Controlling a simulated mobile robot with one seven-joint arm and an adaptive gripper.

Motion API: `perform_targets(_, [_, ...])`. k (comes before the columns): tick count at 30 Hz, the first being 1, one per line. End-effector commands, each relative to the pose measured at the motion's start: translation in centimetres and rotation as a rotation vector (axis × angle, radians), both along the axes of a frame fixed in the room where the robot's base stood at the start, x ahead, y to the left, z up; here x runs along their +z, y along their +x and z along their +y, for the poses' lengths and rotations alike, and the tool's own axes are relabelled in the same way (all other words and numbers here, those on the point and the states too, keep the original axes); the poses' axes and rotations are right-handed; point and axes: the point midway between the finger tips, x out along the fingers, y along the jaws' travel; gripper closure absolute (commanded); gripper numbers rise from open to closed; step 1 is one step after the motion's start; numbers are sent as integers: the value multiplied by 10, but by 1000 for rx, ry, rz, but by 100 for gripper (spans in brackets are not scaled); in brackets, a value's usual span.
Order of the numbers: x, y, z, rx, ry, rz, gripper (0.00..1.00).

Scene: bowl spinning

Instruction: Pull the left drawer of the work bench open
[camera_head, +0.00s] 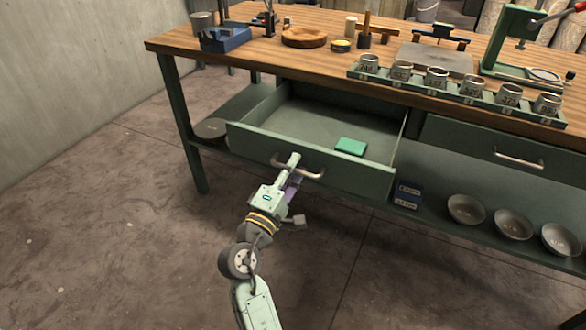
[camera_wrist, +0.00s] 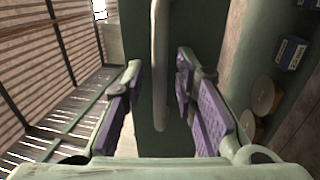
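The left drawer (camera_head: 310,165) of the green work bench is pulled well out, and its inside shows. Its curved metal handle (camera_head: 312,174) is on the front panel. In the wrist view the handle (camera_wrist: 160,60) runs upright between the two purple-padded fingers of my gripper (camera_wrist: 158,88). The fingers are apart, with a visible gap on each side of the handle. A small green block (camera_head: 350,146) lies inside the drawer near its front right.
The right drawer (camera_head: 480,150) is shut. Several grey bowls (camera_head: 466,209) and blue boxes (camera_head: 407,196) stand on the lower shelf. The wooden bench top (camera_head: 330,62) holds tools and a row of metal cups (camera_head: 437,78). The floor at left is clear.

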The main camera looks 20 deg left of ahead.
Motion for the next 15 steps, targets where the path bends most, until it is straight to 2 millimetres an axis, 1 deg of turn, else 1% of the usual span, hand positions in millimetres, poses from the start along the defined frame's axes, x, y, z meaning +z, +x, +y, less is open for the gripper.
perform_targets(10, [-1,-2,0,1,0,0,70])
perform_targets(13, [-3,-12,1,3,-2,1,70])
perform_targets(15, [-5,-23,1,3,-1,2,70])
